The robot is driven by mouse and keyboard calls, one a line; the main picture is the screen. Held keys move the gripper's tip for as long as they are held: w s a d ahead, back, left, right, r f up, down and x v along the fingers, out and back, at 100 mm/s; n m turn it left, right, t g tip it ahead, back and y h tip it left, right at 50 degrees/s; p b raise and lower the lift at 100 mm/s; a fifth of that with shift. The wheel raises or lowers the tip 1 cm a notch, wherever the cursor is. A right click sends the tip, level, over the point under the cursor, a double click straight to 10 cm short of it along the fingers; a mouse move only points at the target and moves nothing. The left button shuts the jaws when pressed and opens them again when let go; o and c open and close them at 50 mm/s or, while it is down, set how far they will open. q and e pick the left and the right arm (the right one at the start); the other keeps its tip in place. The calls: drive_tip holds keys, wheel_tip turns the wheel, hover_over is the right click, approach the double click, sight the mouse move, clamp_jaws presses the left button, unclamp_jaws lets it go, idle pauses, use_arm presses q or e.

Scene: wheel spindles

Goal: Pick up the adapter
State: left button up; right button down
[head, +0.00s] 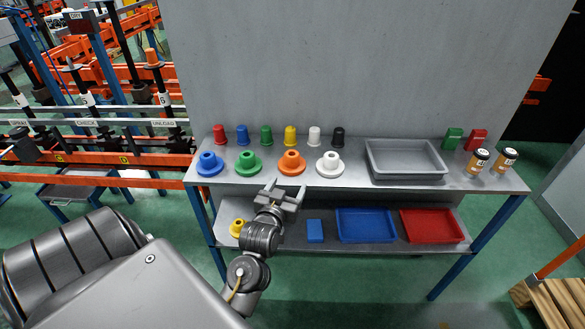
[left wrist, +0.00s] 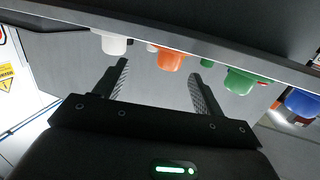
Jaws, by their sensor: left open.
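Several flanged hub-like pieces stand in a row near the front of the upper shelf: blue (head: 209,163), green (head: 248,162), orange (head: 291,162) and white (head: 330,164). The frames do not label which one is the adapter. My left gripper (head: 287,190) is open and empty, just in front of and below the shelf's front edge, under the orange piece. In the left wrist view its two fingers (left wrist: 158,75) are spread with nothing between them. The orange piece (left wrist: 171,60) shows beyond the shelf edge there, with its base hidden. My right gripper is not in view.
Small coloured cups (head: 290,136) line the back of the upper shelf (head: 350,182). A grey tray (head: 406,177) and two orange-labelled jars (head: 477,162) stand to the right. The lower shelf holds a yellow piece (head: 237,228), a blue block (head: 315,231), a blue tray (head: 366,238) and a red tray (head: 432,238).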

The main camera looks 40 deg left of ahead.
sight(290, 162)
use_arm(q)
drive_tip(key=shift+n+t+y, duration=0.3)
drive_tip(key=shift+n+y, duration=0.2)
drive_tip(key=shift+y, duration=0.3)
drive_tip(key=w+a, duration=0.1)
drive_tip(key=w, duration=0.1)
drive_tip(key=w+a+r, duration=0.1)
drive_tip(key=w+a, duration=0.2)
drive_tip(key=w, duration=0.1)
drive_tip(key=shift+a+r+p, duration=0.15)
drive_tip(key=shift+r+p, duration=0.15)
drive_tip(key=shift+p, duration=0.1)
drive_tip(key=shift+w+a, duration=0.15)
drive_tip(key=shift+w, duration=0.1)
drive_tip(key=x, duration=0.3)
drive_tip(key=p+x, duration=0.1)
drive_tip(key=shift+w+a+f, duration=0.25)
drive_tip(key=shift+a+f, duration=0.05)
drive_tip(key=c, duration=1.1)
